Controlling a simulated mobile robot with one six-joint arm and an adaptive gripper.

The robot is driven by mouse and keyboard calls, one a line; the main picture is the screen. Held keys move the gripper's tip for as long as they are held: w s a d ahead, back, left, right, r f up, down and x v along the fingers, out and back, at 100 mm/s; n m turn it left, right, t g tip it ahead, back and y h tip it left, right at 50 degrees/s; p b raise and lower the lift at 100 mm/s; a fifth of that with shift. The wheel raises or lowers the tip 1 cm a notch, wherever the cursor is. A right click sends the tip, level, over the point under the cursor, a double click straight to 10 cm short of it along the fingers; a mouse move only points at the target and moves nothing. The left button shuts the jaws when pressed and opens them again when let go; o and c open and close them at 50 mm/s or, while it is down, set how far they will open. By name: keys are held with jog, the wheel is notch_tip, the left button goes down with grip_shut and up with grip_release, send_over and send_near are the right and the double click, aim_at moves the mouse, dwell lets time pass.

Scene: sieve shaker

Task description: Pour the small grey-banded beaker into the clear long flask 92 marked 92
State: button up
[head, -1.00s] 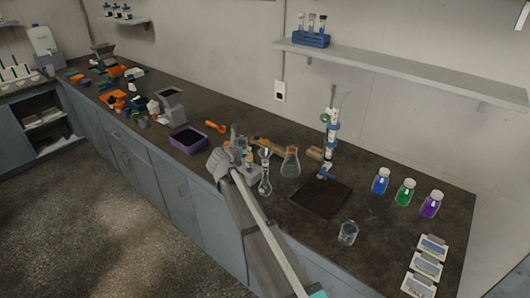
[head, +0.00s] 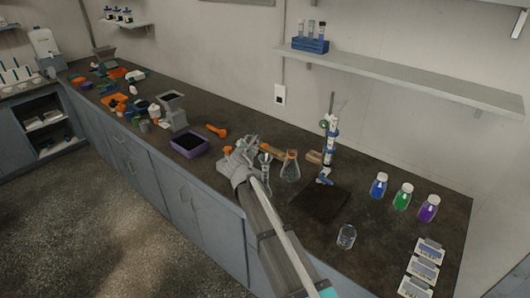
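My gripper (head: 246,150) is at the far end of my arm, over the cluster of glassware at the middle of the bench. Its fingers are small and blend into the glassware, so whether it is open, shut or holding something is unclear. A clear long-necked flask (head: 265,159) stands just right of the gripper; my arm hides its lower part. Its marking is not readable. A clear beaker (head: 346,237) stands apart near the bench's front edge; no grey band can be made out on it. The small grey-banded beaker cannot be singled out.
A conical flask with an orange band (head: 291,166) stands right of the long flask. Beyond are a burette-like stand (head: 328,145) and a dark square mat (head: 320,203). Blue, green and purple bottles (head: 403,197) stand right. A purple tray (head: 189,144) lies left.

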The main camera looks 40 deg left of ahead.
jog(key=shift+d+r, duration=0.25)
jog(key=shift+r, duration=0.35)
jog(key=shift+w+d+f+m+b, duration=0.15)
jog(key=shift+f+m+b, duration=0.1)
jog(key=shift+m+b, duration=0.15)
jog(key=shift+d+r+m+y, duration=0.15)
jog(key=shift+d+m+y, duration=0.15)
jog(key=shift+y, duration=0.1)
jog(key=shift+r+m+y, duration=0.4)
jog(key=shift+r+m, duration=0.05)
jog(key=shift+m, duration=0.25)
jog(key=shift+d, duration=0.1)
jog(key=shift+r+m+t, duration=0.4)
jog(key=shift+m, duration=0.3)
jog(key=shift+f+m+y+b, duration=0.45)
jog(key=shift+m+b, duration=0.25)
jog(key=shift+b, duration=0.45)
jog(key=shift+r+m+t+y, duration=0.35)
jog(key=shift+r+m+t, duration=0.15)
jog(key=shift+m, duration=0.3)
jog(key=shift+w+d+f+m+b, duration=0.15)
jog(key=shift+f+m+b, duration=0.35)
jog(key=shift+m+b, duration=0.5)
dwell(0.7)
